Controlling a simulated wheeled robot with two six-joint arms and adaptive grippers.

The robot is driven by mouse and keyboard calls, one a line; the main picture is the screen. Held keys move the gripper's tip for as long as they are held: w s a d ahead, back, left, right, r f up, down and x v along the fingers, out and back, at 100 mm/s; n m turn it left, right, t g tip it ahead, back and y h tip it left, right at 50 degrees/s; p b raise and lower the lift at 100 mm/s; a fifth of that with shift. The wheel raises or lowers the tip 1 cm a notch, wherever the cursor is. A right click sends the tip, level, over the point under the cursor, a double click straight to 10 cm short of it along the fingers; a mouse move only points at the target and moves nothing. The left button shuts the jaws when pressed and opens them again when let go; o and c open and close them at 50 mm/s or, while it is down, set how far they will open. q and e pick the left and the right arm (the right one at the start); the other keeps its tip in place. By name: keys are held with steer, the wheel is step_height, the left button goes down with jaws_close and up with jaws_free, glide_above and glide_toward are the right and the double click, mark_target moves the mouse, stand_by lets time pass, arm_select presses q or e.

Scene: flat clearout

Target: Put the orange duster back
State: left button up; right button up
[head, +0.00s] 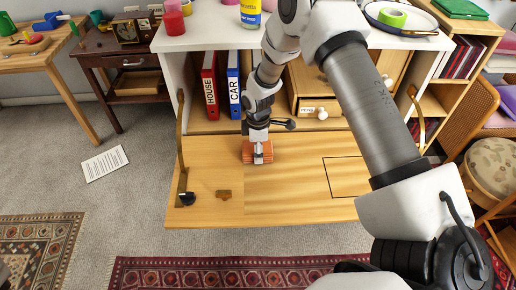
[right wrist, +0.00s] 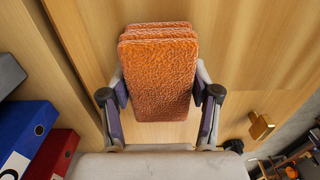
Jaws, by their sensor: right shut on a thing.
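The orange duster (head: 248,156) is a ribbed orange block at the inner left part of the lowered wooden flap (head: 290,205). My right gripper (head: 259,158) comes down from above and is shut on it. In the right wrist view the duster (right wrist: 158,75) sits between the two fingers (right wrist: 158,108), one against each long side. I cannot tell whether it rests on the flap or hangs just above it. A thin dark rectangle outline (head: 346,178) is marked on the flap to the right, with nothing in it. My left gripper is not in view.
A red HOUSE binder (head: 209,87) and a blue CAR binder (head: 233,85) stand in the cabinet behind the flap. A wooden drawer box (head: 310,106) stands right of them. Brass stays (head: 181,145) flank the flap. A paper sheet (head: 105,163) lies on the carpet.

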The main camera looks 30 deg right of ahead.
steer(key=o, duration=1.1)
steer(key=shift+f, duration=0.1)
steer(key=shift+r, duration=0.35)
step_height(320, 180, up, 12)
steer(key=shift+f+b, duration=0.15)
steer(key=shift+b, duration=0.3)
